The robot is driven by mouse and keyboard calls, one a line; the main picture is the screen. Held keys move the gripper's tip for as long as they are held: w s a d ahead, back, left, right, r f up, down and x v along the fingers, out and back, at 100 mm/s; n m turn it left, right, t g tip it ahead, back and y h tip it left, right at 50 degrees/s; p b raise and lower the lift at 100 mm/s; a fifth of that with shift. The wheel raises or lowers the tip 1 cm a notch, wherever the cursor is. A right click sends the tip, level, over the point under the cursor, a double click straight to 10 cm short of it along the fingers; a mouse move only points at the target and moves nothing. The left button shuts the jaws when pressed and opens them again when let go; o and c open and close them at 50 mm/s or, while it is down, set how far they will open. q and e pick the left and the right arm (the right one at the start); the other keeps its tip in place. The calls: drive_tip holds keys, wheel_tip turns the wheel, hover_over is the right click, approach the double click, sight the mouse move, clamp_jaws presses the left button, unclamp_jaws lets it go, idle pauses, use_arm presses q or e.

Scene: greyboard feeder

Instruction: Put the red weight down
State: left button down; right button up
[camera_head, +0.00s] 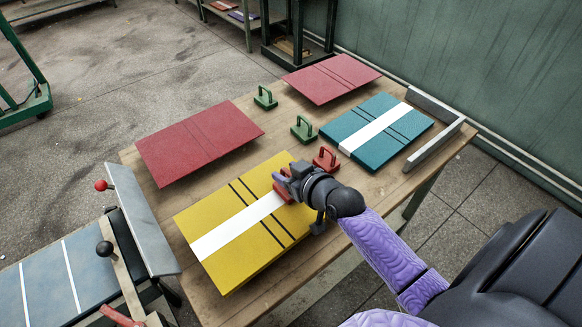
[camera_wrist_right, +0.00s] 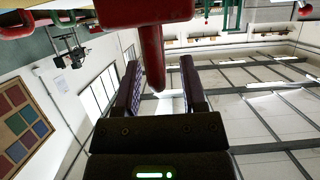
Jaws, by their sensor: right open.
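A red weight (camera_head: 284,194) sits on the right part of the yellow board (camera_head: 222,262), by the end of its white band (camera_head: 235,229). My right gripper (camera_head: 282,178) is at this weight and partly covers it. In the right wrist view the weight's red body (camera_wrist_right: 145,10) is at the top, and its handle (camera_wrist_right: 152,60) reaches down between the two open fingers (camera_wrist_right: 160,66). I cannot tell whether a finger touches the handle. A second red weight (camera_head: 326,158) stands on the table beside the teal board. My left gripper is not in view.
The wooden table (camera_head: 285,104) also bears two green weights (camera_head: 265,98) (camera_head: 303,129), two red boards (camera_head: 200,140) (camera_head: 331,78) and the teal board (camera_head: 358,145). A grey metal angle stop (camera_head: 434,146) edges the right side. The feeder (camera_head: 140,220) stands at the left.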

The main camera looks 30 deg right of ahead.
drive_tip(key=shift+s+r, duration=0.25)
drive_tip(key=shift+r, duration=0.05)
drive_tip(key=p+v, duration=0.3)
drive_tip(key=v, duration=0.8)
drive_tip(key=shift+s+p, duration=0.25)
drive_tip(key=shift+p, duration=0.1)
